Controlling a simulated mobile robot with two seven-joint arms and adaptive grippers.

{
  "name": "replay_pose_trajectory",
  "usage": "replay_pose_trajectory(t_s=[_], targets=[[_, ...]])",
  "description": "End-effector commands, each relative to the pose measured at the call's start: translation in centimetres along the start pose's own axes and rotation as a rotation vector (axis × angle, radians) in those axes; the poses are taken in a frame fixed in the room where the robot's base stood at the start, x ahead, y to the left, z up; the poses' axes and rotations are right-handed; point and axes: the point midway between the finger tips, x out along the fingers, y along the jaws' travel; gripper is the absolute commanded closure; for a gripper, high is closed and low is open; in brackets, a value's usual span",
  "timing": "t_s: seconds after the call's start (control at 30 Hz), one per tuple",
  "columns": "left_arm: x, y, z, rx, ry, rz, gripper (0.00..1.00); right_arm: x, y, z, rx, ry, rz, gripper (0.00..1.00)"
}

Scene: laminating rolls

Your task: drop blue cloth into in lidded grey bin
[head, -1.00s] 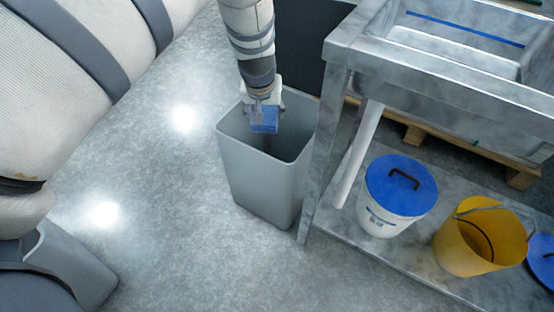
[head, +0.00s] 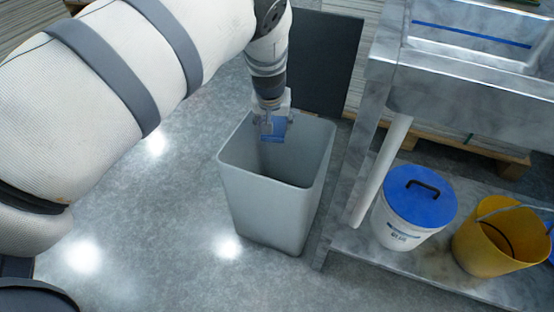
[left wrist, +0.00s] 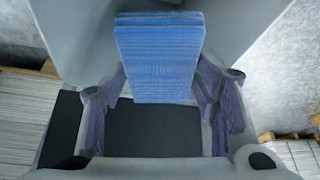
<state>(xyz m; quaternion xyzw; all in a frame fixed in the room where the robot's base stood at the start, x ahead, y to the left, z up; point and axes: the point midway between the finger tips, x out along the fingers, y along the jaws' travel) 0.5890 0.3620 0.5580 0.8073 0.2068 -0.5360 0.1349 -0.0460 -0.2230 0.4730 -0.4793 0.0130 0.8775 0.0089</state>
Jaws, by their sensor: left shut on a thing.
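The blue cloth (head: 273,133) is a small folded block with a ribbed face, seen large in the left wrist view (left wrist: 158,62). My left gripper (head: 271,126) is shut on it, pointing down with a finger on either side in the left wrist view (left wrist: 162,98). The grey bin (head: 268,200) is a tall tapered box on the floor. Its top is open and no lid shows on it. The cloth and fingertips appear within the bin's mouth, close to the back rim; their exact depth is hard to tell. My right gripper is not in view.
A metal sink table (head: 378,120) stands right of the bin. Its lower shelf holds a white bucket with a blue lid (head: 420,200) and a yellow bucket (head: 495,243). A dark panel (head: 325,62) stands behind the bin. The floor left of the bin is clear.

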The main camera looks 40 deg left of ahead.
Motion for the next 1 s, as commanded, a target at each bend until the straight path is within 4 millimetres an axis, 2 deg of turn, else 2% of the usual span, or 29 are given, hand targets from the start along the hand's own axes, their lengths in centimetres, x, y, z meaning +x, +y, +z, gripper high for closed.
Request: replay_pose_trajectory(t_s=[0.3, 0.6, 0.63, 0.7, 0.73, 1.0], targets=[[4.6, 0.0, 2.1, 0.001, -0.004, -0.002, 0.72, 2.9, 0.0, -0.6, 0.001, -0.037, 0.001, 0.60], [4.9, 0.1, 2.1, 0.001, 0.001, 0.001, 0.72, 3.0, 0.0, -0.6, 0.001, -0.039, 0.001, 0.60], [4.9, 0.1, 2.1, 0.001, 0.001, 0.001, 0.41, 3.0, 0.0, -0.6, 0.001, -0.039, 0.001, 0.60], [4.9, 0.1, 2.1, 0.001, 0.001, 0.001, 0.25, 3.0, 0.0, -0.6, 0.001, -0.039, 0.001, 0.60], [4.9, 0.1, 2.1, 0.001, 0.000, 0.001, 0.22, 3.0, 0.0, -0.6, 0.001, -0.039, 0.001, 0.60], [4.9, 0.0, 2.1, 0.001, 0.000, 0.000, 0.22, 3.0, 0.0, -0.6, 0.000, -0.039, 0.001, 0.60]])
